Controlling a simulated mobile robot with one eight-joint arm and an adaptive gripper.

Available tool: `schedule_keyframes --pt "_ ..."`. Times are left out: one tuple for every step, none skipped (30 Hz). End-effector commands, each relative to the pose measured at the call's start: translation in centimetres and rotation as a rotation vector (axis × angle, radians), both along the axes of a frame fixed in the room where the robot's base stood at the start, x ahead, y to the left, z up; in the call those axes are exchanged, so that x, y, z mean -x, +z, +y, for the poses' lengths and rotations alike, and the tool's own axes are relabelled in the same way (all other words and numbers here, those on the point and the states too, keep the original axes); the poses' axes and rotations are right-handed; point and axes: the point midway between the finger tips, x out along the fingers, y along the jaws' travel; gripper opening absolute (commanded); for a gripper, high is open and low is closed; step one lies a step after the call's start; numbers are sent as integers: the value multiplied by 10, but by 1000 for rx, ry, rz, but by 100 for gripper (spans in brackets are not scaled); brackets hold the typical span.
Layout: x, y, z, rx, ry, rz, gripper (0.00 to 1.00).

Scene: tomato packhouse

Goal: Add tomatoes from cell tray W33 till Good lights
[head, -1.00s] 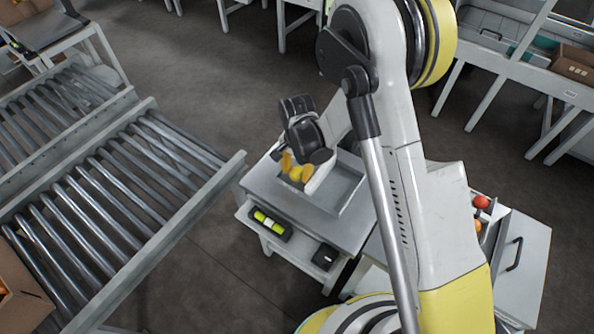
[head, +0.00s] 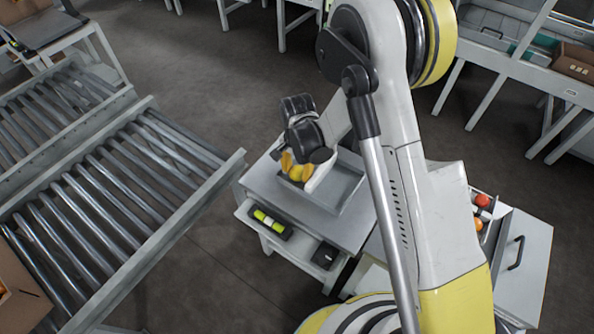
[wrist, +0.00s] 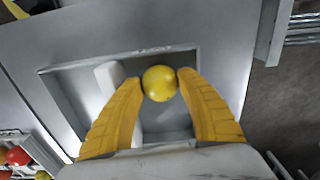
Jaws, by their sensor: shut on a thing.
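My gripper (head: 297,169) has yellow fingers and is over the shallow grey tray (head: 347,192) on the small grey table. In the wrist view, the fingertips (wrist: 160,84) are shut on a round yellow tomato (wrist: 160,82), one finger on each side. The grey tray (wrist: 180,119) lies below the tomato; its gap from the tray floor is hard to judge. A red tomato (head: 481,200) and an orange one (head: 476,224) sit in a holder at the right. I see no readable W33 label and no lit Good lights.
A roller conveyor (head: 110,200) runs along the left, close to the table (head: 262,182). A shelf below the table front holds a black device with yellow-green parts (head: 268,222) and a small black box (head: 325,256). Benches stand at the back right.

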Motion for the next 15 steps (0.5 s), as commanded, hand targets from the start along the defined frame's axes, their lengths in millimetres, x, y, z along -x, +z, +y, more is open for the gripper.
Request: schedule_keyframes --pt "0 -1 0 0 0 0 29" --pt "0 -2 0 0 0 0 29" --pt "0 -2 0 0 0 0 29" --pt "0 -3 0 0 0 0 29" --pt "0 -3 0 0 0 0 29" --pt "0 -4 0 0 0 0 29" --pt "0 -4 0 0 0 0 29" --pt "0 -5 0 0 0 0 29" --pt "0 -5 0 0 0 0 50" --pt "0 -4 0 0 0 0 59" --pt "0 -4 0 0 0 0 68" --pt "0 -4 0 0 0 0 68" --pt "0 -4 0 0 0 0 68" --pt "0 -4 0 0 0 0 68" --pt "0 -4 0 0 0 0 68"
